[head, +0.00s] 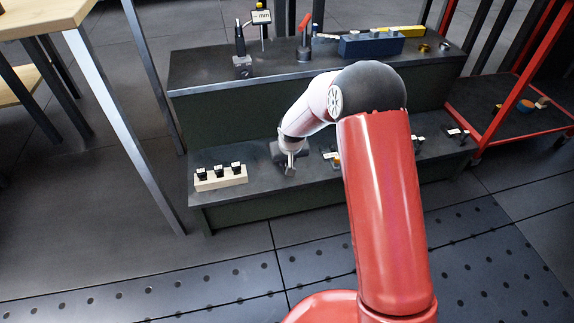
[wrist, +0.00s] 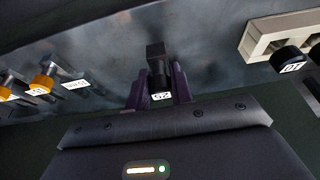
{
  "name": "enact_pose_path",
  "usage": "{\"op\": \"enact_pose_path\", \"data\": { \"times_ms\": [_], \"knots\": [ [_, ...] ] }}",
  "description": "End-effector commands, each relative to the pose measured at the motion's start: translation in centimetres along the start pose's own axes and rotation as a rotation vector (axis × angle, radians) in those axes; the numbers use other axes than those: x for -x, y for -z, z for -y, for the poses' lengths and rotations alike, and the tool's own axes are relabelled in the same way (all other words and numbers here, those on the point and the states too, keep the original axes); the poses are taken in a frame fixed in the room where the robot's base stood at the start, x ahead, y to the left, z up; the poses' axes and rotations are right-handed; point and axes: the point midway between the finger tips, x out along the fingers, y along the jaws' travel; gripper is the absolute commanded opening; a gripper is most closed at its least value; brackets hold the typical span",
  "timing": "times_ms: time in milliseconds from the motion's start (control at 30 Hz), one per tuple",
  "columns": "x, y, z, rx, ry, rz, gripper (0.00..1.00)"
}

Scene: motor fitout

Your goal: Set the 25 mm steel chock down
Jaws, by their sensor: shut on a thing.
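My gripper (wrist: 158,84) is shut on a dark block-shaped chock (wrist: 156,54) with a white label that appears to read 25. Its two purple fingers sit on either side of the chock. In the head view my gripper (head: 290,165) is over the lower dark step of the bench (head: 262,190), to the right of the pale rack. The chock is small there and hard to separate from the fingers. I cannot tell whether its lower end touches the surface.
A pale rack (head: 221,184) with three black labelled pieces stands left on the lower step. Small orange-and-black pieces (wrist: 42,80) with white labels show in the wrist view. A gauge stand (head: 241,62) and blue block (head: 371,46) are on the upper step. My arm hides part of the bench.

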Motion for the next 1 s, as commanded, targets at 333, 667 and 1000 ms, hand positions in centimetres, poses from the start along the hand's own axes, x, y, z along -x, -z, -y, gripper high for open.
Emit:
{"op": "enact_pose_path", "data": {
  "times_ms": [333,667,1000],
  "knots": [
    [-1.9,-0.6,0.0,-0.001,0.001,-0.004,0.00],
    [-2.2,-0.8,0.0,0.000,0.000,0.000,0.43],
    [-1.9,-0.7,0.0,-0.001,0.000,0.000,0.44]
  ]
}}
